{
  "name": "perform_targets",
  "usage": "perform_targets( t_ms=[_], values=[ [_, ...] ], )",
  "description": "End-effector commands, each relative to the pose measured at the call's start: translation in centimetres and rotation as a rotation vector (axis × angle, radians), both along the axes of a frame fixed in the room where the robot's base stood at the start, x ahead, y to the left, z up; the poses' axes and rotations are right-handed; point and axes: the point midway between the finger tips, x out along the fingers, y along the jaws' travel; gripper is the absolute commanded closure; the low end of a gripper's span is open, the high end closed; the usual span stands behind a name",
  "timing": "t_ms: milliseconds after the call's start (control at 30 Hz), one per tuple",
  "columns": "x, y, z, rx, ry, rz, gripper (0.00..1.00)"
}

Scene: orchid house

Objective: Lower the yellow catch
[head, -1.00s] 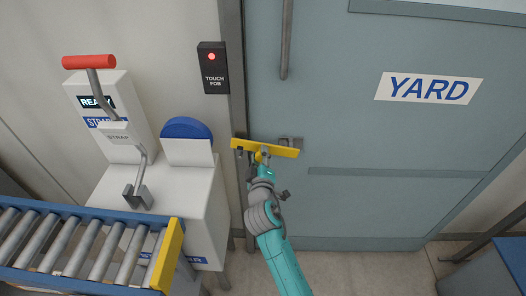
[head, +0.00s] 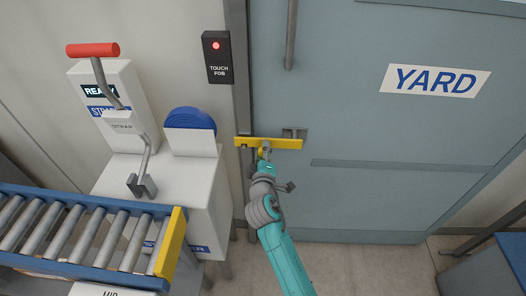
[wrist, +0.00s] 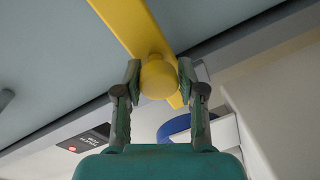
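The yellow catch (head: 285,143) is a flat bar lying about level across the edge of the grey-blue door and its frame in the head view. A round yellow knob (wrist: 158,78) stands out from it in the wrist view, where the bar (wrist: 122,22) runs diagonally behind. My gripper (wrist: 159,80) has one finger on each side of the knob, both seeming to touch it. In the head view my gripper (head: 264,155) is at the bar's middle, partly hiding it; the knob is hard to make out there.
The door (head: 400,130) carries a YARD sign (head: 435,80). A black touch-fob reader (head: 217,58) with a red light is on the wall. Left stand a white strapping machine (head: 180,190) with a red-handled lever (head: 93,50) and a roller conveyor (head: 75,235). Floor shows below the door.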

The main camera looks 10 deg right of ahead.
Motion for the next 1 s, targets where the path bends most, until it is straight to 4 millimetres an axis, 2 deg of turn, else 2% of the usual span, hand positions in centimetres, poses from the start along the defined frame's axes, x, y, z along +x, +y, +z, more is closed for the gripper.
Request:
perform_targets(
  t_ms=[33, 67, 467, 567, 1000],
  values=[
    [0.0, 0.0, -0.2, 0.000, 0.003, 0.001, 0.45],
    [0.0, 0.0, -0.2, 0.001, 0.003, 0.000, 0.39],
    [-0.6, 0.2, 0.0, 0.001, 0.001, 0.000, 0.39],
    [-1.7, 0.5, 0.0, 0.001, 0.001, 0.002, 0.39],
    [-9.6, 2.5, 0.7, 0.000, 0.002, 0.003, 0.39]
  ],
)
